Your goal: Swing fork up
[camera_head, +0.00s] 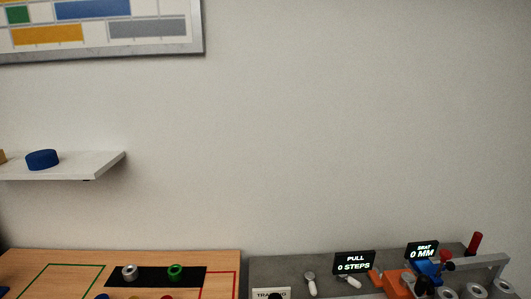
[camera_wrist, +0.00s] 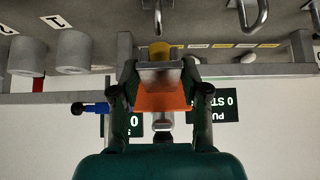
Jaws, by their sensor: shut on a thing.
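In the wrist view, my gripper (camera_wrist: 157,82) is shut on an orange piece (camera_wrist: 160,100) with a pale grey face, which may be the fork. A finger lies on each side of it. A yellow round end (camera_wrist: 159,50) shows just beyond it, by a grey rail (camera_wrist: 225,71). In the head view, an orange part (camera_head: 393,281) and a blue part (camera_head: 428,268) stand at the lower right, partly covered by dark parts. I cannot tell how far the fork is tilted.
A PULL display (camera_head: 353,263) reads 0 STEPS, and a SEAT display (camera_head: 422,250) reads 0 MM. A red post (camera_head: 474,243) stands at the right. Metal hooks (camera_wrist: 252,15) and grey cylinders (camera_wrist: 73,51) lie near my gripper. A white shelf (camera_head: 95,166) juts out left.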

